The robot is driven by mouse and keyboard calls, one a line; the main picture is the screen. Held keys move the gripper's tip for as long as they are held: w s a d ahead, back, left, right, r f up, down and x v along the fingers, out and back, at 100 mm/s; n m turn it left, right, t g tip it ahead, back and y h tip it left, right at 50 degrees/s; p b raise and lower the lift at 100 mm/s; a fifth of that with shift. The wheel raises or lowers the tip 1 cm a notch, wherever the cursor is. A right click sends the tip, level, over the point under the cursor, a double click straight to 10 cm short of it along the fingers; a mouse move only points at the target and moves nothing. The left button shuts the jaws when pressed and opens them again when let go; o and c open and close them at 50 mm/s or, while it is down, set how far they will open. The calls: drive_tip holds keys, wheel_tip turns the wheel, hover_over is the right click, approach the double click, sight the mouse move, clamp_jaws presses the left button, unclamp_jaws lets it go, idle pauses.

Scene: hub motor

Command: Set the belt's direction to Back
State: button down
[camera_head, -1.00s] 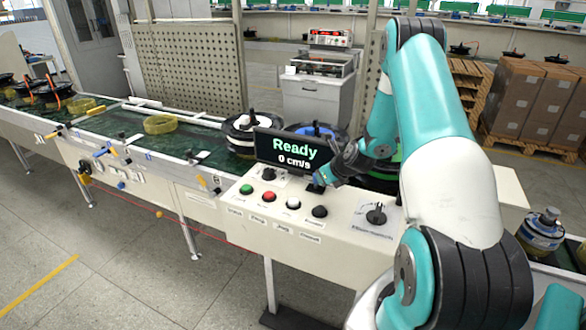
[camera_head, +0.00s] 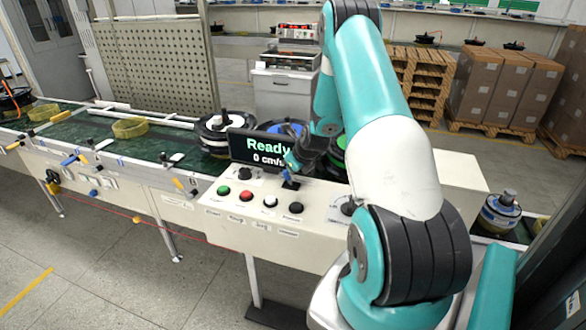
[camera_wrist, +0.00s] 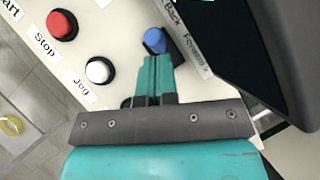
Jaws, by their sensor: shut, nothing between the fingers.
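The direction switch (camera_wrist: 155,40) is a blue-tipped lever on a dark base beside a label strip (camera_wrist: 188,38). "Back" is at the strip's upper end and "Forward" lower down. My gripper (camera_wrist: 154,60) is shut and empty. Its fingertips are right at the blue lever, on its lower side in the wrist view. I cannot tell whether they touch it, nor which way the lever is set.
Green (camera_head: 223,191), red (camera_head: 245,195), white (camera_head: 270,201) and black (camera_head: 296,207) controls line the panel's front. A dark knob (camera_head: 348,206) lies to the right, partly behind my arm. The green belt (camera_head: 85,128) carries yellow rings and a motor part (camera_head: 213,136).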

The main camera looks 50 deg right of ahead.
drive_tip(key=shift+r, duration=0.1)
drive_tip(key=shift+s+r+p, duration=0.15)
drive_tip(key=shift+r+p, duration=0.25)
drive_tip(key=w+p+v, duration=0.1)
drive_tip(key=p+v, duration=0.5)
drive_tip(key=v, duration=0.2)
drive_tip(key=shift+a+r, duration=0.4)
drive_tip(key=shift+r, duration=0.35)
